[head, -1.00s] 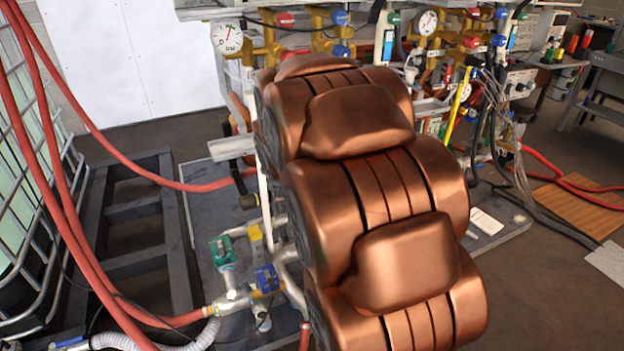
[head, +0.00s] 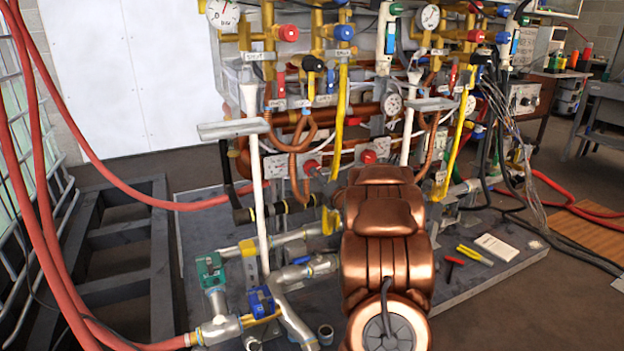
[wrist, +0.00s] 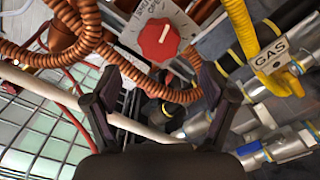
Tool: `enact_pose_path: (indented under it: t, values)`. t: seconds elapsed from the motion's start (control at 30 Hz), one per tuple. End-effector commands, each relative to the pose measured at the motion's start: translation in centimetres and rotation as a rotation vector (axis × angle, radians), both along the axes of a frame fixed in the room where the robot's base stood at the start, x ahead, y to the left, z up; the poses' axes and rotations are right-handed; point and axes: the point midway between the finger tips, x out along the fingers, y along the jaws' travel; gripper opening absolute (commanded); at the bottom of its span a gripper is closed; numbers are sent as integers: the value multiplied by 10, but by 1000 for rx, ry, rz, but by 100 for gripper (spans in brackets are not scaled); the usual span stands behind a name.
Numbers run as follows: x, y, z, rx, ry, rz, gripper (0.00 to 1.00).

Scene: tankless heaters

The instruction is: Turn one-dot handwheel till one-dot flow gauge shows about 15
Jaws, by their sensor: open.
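In the wrist view my gripper (wrist: 162,82) is open and empty, its two dark fingers spread. Beyond and above the fingertips is a red knob (wrist: 160,39) with a white pointer line, on a printed scale plate; the fingers are apart from it. In the head view two red knobs, a left one (head: 312,167) and a right one (head: 369,157), sit low on the rig. Higher up are a red handwheel (head: 288,33) and a blue handwheel (head: 344,32). Round gauges show at left (head: 222,13) and right (head: 430,17). Dot marks and readings are too small to tell. My gripper is hidden in the head view.
Copper coiled pipes (wrist: 86,25) and a yellow gas pipe (wrist: 243,35) crowd around the fingers. Grey shelves (head: 234,129) and metal pipes with a blue valve (head: 260,301) stand at left of my arm. Red hoses (head: 40,170) cross the far left.

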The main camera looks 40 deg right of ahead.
Motion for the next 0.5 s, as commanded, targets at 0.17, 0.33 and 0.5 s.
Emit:
enact_pose_path:
  t: [0.17,0.33,0.5]
  values:
    - [13,-3,0,-5,-1,3,84]
    - [32,-10,1,-5,-2,3,84]
    - [51,-17,0,-4,-2,2,84]
